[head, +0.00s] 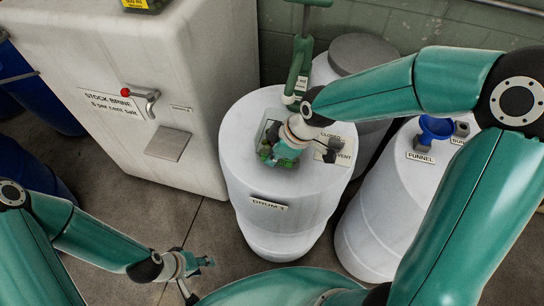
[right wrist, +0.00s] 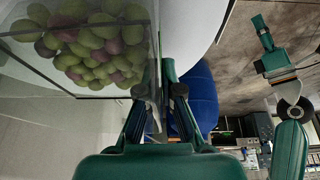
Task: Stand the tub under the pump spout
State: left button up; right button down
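A clear-walled tub (head: 268,128) holding green and reddish olives is on top of the white drum labelled DRUM 1 (head: 250,225). The right wrist view shows the tub (right wrist: 35,62) close up, with its olives well below the rim. My right gripper (head: 277,155) is at the tub; in the right wrist view its fingers (right wrist: 163,80) are close together at the tub's side wall and look shut on it. The green pump (head: 299,70) stands just behind the tub; its spout cannot be made out clearly. My left gripper (head: 193,265) is low at the left, apart from everything; its opening is unclear.
A STOCK BRINE tank (head: 165,50) with a red-knobbed tap (head: 145,98) stands left. Right of DRUM 1 is a white drum (head: 375,215) with a blue funnel (head: 435,127). A grey-lidded drum (head: 362,52) stands behind. Blue barrels are at far left. A CLOSED/VENT label (head: 343,152) lies beside my right gripper.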

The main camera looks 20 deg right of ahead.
jog(key=shift+f, duration=0.65)
jog(key=c, duration=1.8)
grip_release()
jog(key=shift+f, duration=0.2)
jog(key=o, duration=0.5)
jog(key=shift+r, duration=0.1)
jog(key=shift+r, duration=0.1)
jog(key=v, duration=1.2)
